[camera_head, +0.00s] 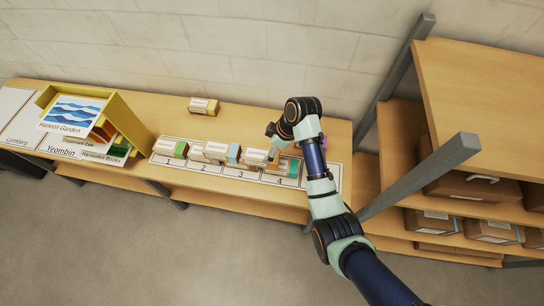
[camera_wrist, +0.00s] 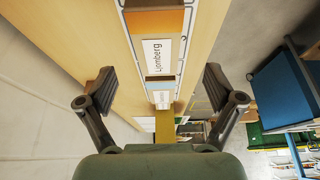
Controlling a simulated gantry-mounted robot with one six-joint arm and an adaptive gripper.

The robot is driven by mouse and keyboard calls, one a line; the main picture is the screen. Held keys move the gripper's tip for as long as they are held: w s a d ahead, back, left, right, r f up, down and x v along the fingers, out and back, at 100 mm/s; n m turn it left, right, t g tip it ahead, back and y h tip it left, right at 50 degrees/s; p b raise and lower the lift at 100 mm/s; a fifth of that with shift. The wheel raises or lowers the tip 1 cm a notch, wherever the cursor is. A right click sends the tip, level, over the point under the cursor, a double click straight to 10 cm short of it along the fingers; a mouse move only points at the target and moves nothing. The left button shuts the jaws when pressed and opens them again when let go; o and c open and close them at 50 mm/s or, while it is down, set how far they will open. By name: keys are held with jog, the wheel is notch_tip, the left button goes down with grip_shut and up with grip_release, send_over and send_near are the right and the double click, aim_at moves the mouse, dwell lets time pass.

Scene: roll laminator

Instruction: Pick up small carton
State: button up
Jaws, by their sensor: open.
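Several small cartons stand in a row on a numbered strip (camera_head: 216,171) on the table. They include a green-banded carton (camera_head: 171,149), a blue-banded carton (camera_head: 232,153), a white-topped carton (camera_head: 255,156) and a teal-ended carton (camera_head: 293,167). A yellow-ended carton (camera_head: 203,106) stands apart at the back. In the wrist view, an orange-banded carton (camera_wrist: 157,56) labelled Ljonberg lies beyond my gripper (camera_wrist: 158,88), between the lines of its spread fingers. The gripper is open and empty. In the head view my arm and wrist mostly hide the fingers over the right end of the row.
A yellow rack (camera_head: 136,127) with signs and folders stands on the left of the table. A grey-posted shelf (camera_head: 480,75) with brown boxes stands at the right, near my arm. Bare table lies behind the row, around the lone carton.

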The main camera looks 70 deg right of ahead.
aim_at(262, 154)
jog(key=shift+b+x, duration=0.35)
jog(key=shift+x, duration=1.05)
jog(key=b+x, duration=0.1)
jog(key=x, duration=0.4)
jog(key=shift+w+d, duration=0.15)
jog(key=c, duration=1.3)
